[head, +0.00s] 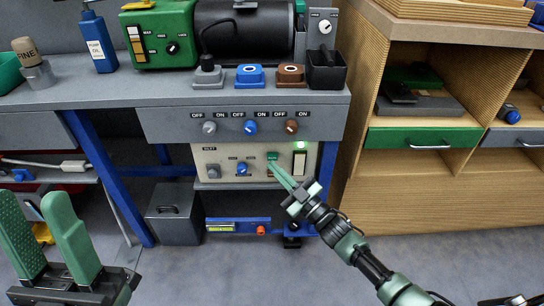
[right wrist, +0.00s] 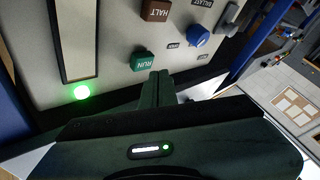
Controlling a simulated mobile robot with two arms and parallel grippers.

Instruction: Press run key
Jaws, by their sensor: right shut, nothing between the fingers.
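The green run key (head: 273,155) is on the beige control panel (head: 208,155) under the bench. In the right wrist view the run key (right wrist: 143,61) is marked RUN, and the brown HALT key (right wrist: 156,10) is beside it. My right gripper (head: 272,166) is shut and empty, its fingertips right by the run key. In the right wrist view the fingertips (right wrist: 155,76) overlap the key's edge; I cannot tell whether they touch it. In the head view the gripper partly hides the HALT key. My left gripper (head: 30,194) is open and empty at the lower left.
A green lamp (head: 300,146) glows on the panel above a gauge slot (head: 299,163). A blue knob (head: 242,169) is left of the keys. A row of off/on switches (head: 250,127) sits above the panel. A wooden shelf unit (head: 350,130) stands at the right.

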